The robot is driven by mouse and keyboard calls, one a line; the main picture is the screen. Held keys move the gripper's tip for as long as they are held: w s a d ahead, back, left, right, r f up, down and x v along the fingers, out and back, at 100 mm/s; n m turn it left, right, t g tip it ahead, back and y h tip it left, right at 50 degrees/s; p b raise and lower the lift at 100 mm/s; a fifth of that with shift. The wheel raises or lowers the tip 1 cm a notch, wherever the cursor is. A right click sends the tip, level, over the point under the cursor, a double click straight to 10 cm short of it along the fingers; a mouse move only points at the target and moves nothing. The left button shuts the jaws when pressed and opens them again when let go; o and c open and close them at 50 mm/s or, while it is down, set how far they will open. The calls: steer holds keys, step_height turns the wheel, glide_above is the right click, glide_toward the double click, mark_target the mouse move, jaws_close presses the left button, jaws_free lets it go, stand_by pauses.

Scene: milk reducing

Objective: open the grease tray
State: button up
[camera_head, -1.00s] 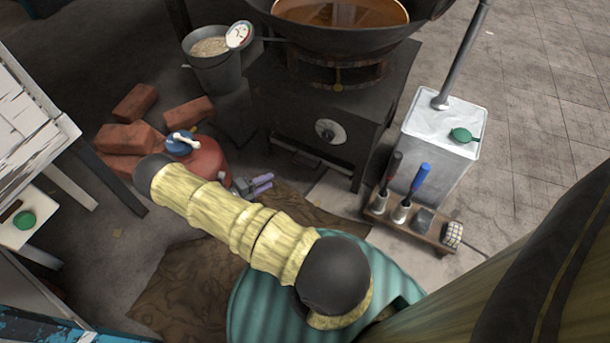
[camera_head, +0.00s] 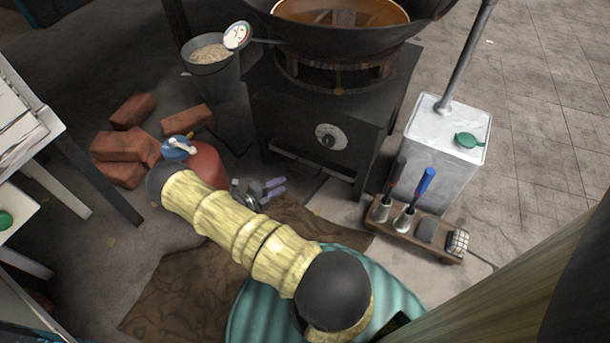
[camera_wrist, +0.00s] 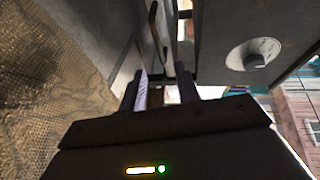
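The black stove (camera_head: 285,108) stands at the top centre in the head view, with a round knob (camera_head: 331,137) on its front. A low, dark tray front with a handle (camera_head: 297,165) shows below the knob; I cannot tell whether it is pulled out. In the wrist view a thin dark handle (camera_wrist: 153,28) runs just beyond my fingers, and the knob (camera_wrist: 253,54) is at upper right. My gripper (camera_head: 267,189) is in front of the stove's lower left. In the wrist view its two fingers (camera_wrist: 164,90) are apart with nothing clearly between them.
A red gas bottle (camera_head: 206,163) and bricks (camera_head: 125,146) are left of my gripper. A metal can (camera_head: 446,140) and a wooden tool rack (camera_head: 418,235) stand at right. A brown cloth (camera_head: 175,285) covers floor before the stove. A wok (camera_head: 345,35) sits on top.

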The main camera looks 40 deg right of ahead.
mark_target(305, 173)
steer(key=d+b, duration=0.1)
steer(key=d, duration=0.2)
steer(key=d+f+b, duration=0.1)
steer(key=d+b, duration=0.1)
steer(key=d, duration=0.2)
steer(key=d+f+b, duration=0.1)
steer(key=d+b, duration=0.1)
steer(key=d, duration=0.2)
steer(key=shift+f, duration=0.15)
steer(key=shift+d+b, duration=0.35)
jaws_close()
